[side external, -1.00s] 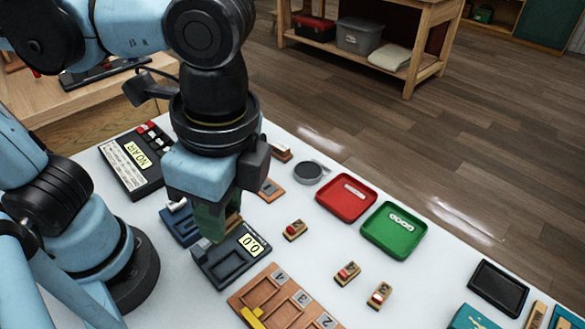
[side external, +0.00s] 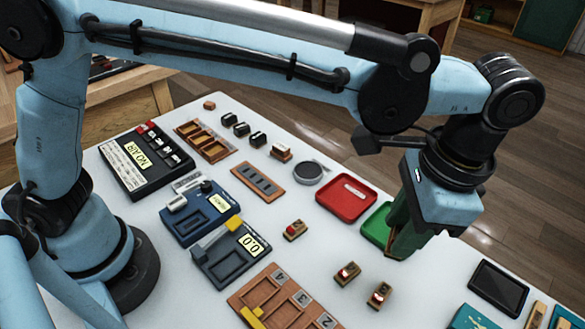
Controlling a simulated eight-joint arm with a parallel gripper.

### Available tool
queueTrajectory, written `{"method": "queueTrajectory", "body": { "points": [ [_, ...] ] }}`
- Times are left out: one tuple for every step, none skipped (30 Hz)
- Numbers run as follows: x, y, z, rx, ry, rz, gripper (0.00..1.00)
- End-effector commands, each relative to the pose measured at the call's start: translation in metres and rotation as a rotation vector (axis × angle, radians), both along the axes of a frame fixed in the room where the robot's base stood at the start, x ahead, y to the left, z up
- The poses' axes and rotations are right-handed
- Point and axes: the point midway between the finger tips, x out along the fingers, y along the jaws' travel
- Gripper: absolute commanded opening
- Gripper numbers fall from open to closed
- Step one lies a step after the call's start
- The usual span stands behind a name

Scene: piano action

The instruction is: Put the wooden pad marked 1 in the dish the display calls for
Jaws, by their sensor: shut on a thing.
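My gripper (side external: 402,248) is over the right part of the green dish (side external: 374,228) and hides much of it. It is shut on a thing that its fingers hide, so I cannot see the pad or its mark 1. The red dish (side external: 368,207) lies just to the left, with a pale label inside. The display on the black box (side external: 141,154) reads "NO AIR". A dark tester (side external: 228,268) with a yellow-ended lever has a small display (side external: 252,245) reading 0.0.
Small wooden blocks with red tops (side external: 294,230) stand left of and in front of the dishes. A numbered wooden rack (side external: 285,300) is at the front. A blue device (side external: 200,222), a round grey dish (side external: 308,173) and a black tray (side external: 498,288) stand around them.

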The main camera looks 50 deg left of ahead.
Motion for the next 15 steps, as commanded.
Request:
{"method": "queueTrajectory", "body": {
  "points": [
    [0.005, -0.003, -0.005, 0.000, -0.001, 0.007, 0.00],
    [0.006, -0.005, -0.006, 0.001, -0.001, 0.010, 0.00],
    [0.009, -0.006, -0.009, 0.001, -0.002, 0.013, 0.00],
    [0.010, -0.007, -0.010, 0.001, -0.002, 0.015, 0.00],
    [0.011, -0.008, -0.011, 0.002, -0.002, 0.017, 0.00],
    [0.014, -0.008, -0.013, 0.002, -0.002, 0.019, 0.00],
    [0.016, -0.007, -0.015, 0.002, -0.002, 0.021, 0.00],
    [0.019, -0.006, -0.017, 0.002, -0.002, 0.022, 0.00],
    [0.024, -0.004, -0.021, 0.002, -0.003, 0.023, 0.00],
    [0.029, -0.002, -0.023, 0.002, -0.002, 0.024, 0.00],
    [0.033, 0.001, -0.027, 0.002, -0.002, 0.024, 0.00],
    [0.041, 0.005, -0.032, 0.002, -0.002, 0.025, 0.00],
    [0.047, 0.007, -0.036, 0.002, -0.002, 0.025, 0.00],
    [0.052, 0.010, -0.039, 0.002, -0.002, 0.025, 0.00],
    [0.060, 0.014, -0.044, 0.002, -0.002, 0.024, 0.00]
  ]
}}
